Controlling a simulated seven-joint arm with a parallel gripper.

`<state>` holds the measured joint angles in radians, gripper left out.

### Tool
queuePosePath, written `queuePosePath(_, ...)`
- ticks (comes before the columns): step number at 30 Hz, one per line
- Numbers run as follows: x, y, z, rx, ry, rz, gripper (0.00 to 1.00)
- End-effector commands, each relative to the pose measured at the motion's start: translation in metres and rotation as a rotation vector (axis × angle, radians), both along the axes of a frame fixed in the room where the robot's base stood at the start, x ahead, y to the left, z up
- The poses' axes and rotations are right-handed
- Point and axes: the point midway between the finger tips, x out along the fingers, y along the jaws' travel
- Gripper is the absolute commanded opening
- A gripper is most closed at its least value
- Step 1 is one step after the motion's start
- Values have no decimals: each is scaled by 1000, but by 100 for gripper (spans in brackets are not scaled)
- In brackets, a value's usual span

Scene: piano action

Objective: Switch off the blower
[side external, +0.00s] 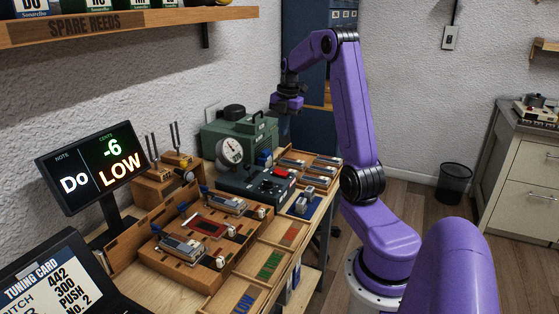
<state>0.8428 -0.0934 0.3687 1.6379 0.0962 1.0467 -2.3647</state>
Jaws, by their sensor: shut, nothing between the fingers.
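A green machine with a round white dial (231,151), which looks like the blower (262,135), stands at the back of the bench against the wall. In front of it is a dark green box (240,184) with a black knob and a small red part (281,172) on top, which may be a switch. Its position is too small to tell. My gripper (287,106) is shut and empty. It hangs in the air above and to the right of the green machine, apart from everything on the bench.
A display (95,165) reads "Do -6 LOW" at left, above a screen headed "Tuning Card" (45,285). Tuning forks (174,145) stand behind wooden fixtures holding metal reeds (185,245). Colour-marked trays (270,262) line the front edge. A "Spare Reeds" shelf (90,27) hangs above.

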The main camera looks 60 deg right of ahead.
Motion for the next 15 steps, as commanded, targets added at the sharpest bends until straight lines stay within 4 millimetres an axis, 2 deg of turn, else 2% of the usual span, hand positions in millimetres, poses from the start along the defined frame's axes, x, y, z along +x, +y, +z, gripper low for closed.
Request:
queuePosePath(7, 2, 1, -19, 3, 3, 0, 0)
queuePosePath(15, 8, 1, -69, 5, 4, 1, 0)
